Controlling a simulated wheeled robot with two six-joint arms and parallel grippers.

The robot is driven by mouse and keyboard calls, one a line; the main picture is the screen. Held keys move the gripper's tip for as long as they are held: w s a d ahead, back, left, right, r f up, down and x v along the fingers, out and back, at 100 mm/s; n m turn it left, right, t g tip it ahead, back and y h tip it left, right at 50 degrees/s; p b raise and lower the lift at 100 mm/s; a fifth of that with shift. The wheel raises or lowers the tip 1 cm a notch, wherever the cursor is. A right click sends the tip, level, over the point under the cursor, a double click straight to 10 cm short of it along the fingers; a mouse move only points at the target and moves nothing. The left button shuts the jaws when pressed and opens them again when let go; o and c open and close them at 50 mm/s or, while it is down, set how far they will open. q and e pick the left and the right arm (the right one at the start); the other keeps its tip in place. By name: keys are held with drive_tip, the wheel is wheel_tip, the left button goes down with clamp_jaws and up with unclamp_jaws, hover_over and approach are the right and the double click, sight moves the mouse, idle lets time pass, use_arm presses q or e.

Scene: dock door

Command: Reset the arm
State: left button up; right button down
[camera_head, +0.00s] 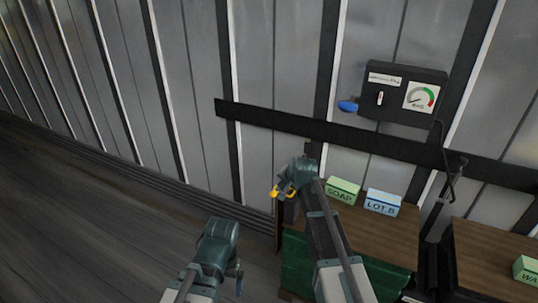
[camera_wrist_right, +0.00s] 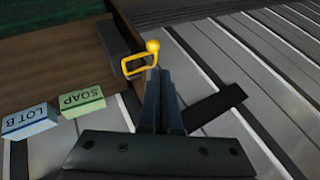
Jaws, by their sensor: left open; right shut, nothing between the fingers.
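My right gripper (camera_head: 296,176) is in front of the wall at the left edge of a wooden-topped stand. In the right wrist view its fingers (camera_wrist_right: 163,84) are together and empty. A yellow loop with a round knob (camera_wrist_right: 146,58) shows just beyond the fingertips; whether they touch it is unclear. In the head view yellow parts (camera_head: 283,193) show below the gripper. My left gripper (camera_head: 238,274) is low in the head view, left of the stand, over the floor. It is open and its fingers are mostly hidden behind the wrist.
The stand's top (camera_head: 376,230) holds a green SOAP box (camera_head: 342,191) and a blue LOT B box (camera_head: 383,203). A black gauge panel (camera_head: 403,94) with a blue handle (camera_head: 348,106) is on the wall above a dark rail (camera_head: 270,117). The floor at left (camera_head: 80,220) is clear.

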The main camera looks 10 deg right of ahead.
drive_tip(key=s+a+f+n+g+h, duration=0.1)
drive_tip(key=s+a+n+g, duration=0.1)
drive_tip(key=s, duration=0.9)
drive_tip(key=s+a+f+n+g+h, duration=0.1)
drive_tip(key=s+a+n, duration=0.4)
drive_tip(key=s, duration=0.6)
drive_tip(key=s+a+f+n+g+h, duration=0.1)
drive_tip(key=s+n+g, duration=0.4)
drive_tip(key=s, duration=0.7)
drive_tip(key=a+f, duration=0.1)
drive_tip(key=a, duration=0.1)
drive_tip(key=shift+a+f, duration=0.3)
drive_tip(key=shift+f, duration=0.05)
